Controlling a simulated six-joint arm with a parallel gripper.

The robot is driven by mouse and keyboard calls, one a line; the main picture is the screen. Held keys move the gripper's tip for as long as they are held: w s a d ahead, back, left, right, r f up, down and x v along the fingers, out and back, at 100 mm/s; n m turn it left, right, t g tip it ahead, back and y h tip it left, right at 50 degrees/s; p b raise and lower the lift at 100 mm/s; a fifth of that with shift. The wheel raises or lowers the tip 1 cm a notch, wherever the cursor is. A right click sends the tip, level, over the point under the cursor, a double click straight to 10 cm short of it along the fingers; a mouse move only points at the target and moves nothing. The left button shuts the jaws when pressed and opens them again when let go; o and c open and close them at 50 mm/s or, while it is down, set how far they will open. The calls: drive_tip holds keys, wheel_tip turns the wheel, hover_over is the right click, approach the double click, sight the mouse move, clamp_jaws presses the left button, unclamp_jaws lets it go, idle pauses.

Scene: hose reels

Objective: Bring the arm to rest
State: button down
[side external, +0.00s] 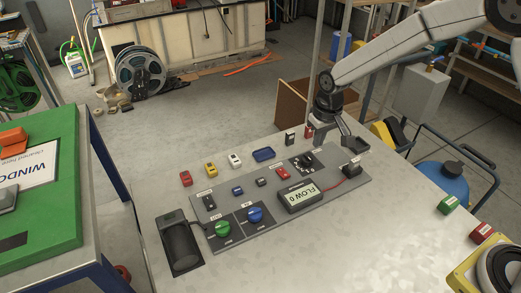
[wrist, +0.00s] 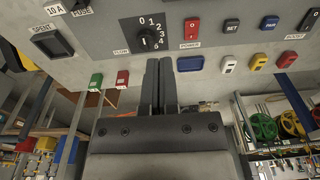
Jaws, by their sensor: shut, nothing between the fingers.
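My gripper (side external: 352,143) hangs over the far right part of the grey control panel (side external: 270,232) in the side external view. Its two dark fingers (wrist: 158,82) lie together with nothing between them in the wrist view. The fingertips point toward the black flow dial (wrist: 150,38), numbered 0 to 5. I cannot tell whether they touch the panel. The red power switch (wrist: 192,27) is to the right of the dial. A display meter (side external: 300,197) on the panel reads "FLOW 0".
Loose small blocks stand behind the panel: red (side external: 186,178), yellow (side external: 210,168) and white (side external: 235,160), beside a blue tray (side external: 264,154).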

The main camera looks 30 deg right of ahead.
drive_tip(key=s+d+r, duration=0.1)
drive_tip(key=s+d, duration=0.2)
drive_tip(key=s, duration=0.7)
drive_tip(key=s+d+r+t, duration=0.1)
drive_tip(key=s+d+r, duration=0.1)
drive_tip(key=s, duration=0.7)
drive_tip(key=shift+s+d+t, duration=0.3)
drive_tip(key=shift+s+d, duration=0.05)
drive_tip(key=shift+d, duration=0.1)
drive_tip(key=shift+r, duration=0.1)
